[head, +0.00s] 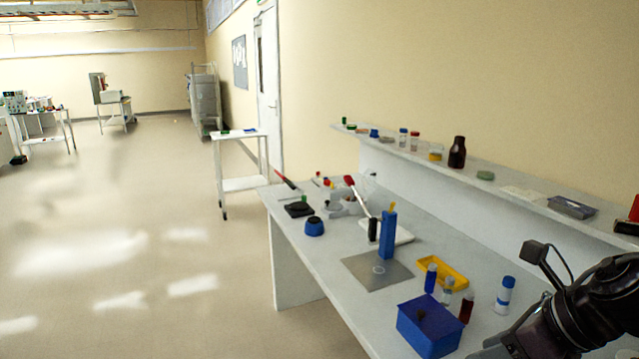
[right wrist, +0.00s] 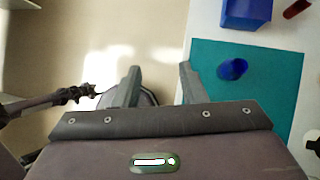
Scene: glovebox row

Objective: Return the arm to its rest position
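My right arm (head: 590,305) reaches in at the lower right of the head view, beside and above the bench; its fingers do not show there. In the right wrist view my right gripper (right wrist: 159,70) has its two fingers well apart with nothing between them. It hangs over the bench's edge, with floor and a strip of bench top behind the fingers. My left gripper cannot be made out in either view.
The white bench (head: 310,260) holds a blue bin (head: 428,325), yellow tray (head: 443,275), blue block (head: 387,235) and several vials. A shelf (head: 400,150) with bottles runs behind. A teal mat (right wrist: 270,85) with a blue cup (right wrist: 232,69) lies right of the fingers. Floor at left is clear.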

